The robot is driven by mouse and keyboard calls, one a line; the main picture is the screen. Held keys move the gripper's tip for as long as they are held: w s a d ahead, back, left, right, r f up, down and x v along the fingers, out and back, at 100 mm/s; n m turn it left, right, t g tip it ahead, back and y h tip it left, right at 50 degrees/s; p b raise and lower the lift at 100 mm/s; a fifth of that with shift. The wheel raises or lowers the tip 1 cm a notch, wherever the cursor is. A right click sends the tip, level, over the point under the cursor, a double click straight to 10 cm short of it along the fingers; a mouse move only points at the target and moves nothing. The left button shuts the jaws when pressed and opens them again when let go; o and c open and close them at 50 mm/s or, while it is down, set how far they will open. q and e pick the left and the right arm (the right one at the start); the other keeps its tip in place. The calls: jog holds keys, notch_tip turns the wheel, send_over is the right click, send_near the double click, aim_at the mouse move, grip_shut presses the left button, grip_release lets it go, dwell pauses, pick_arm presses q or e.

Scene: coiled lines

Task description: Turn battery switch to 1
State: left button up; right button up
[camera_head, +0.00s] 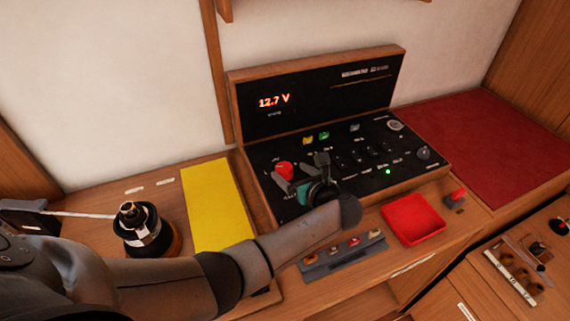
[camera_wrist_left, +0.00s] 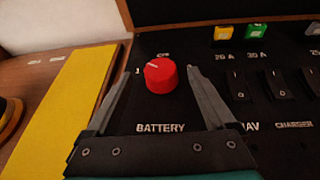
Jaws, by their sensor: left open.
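The battery switch is a round red knob (camera_wrist_left: 160,76) on the black panel, above the word BATTERY. A small pale mark shows on its top, toward the upper left. A partly legible label is printed just above it and a small mark to its left. The knob (camera_head: 284,169) also shows in the head view at the panel's left. My left gripper (camera_wrist_left: 160,69) is open, with one finger on each side of the knob and visible gaps between. In the head view my left gripper (camera_head: 300,173) reaches over the panel's left part. My right gripper is not in view.
Right of the knob are black rocker switches (camera_wrist_left: 271,86) and coloured fuses (camera_wrist_left: 222,33). A display (camera_head: 274,101) reads 12.7 V. A yellow board (camera_head: 207,205) and a dark jar-like object (camera_head: 140,225) stand left. A red tray (camera_head: 412,219) lies in front.

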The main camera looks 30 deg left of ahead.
pick_arm(q)
jog(key=p+v, duration=0.1)
jog(key=v, duration=0.9)
jog(key=shift+d, duration=0.1)
jog(key=shift+f, duration=0.1)
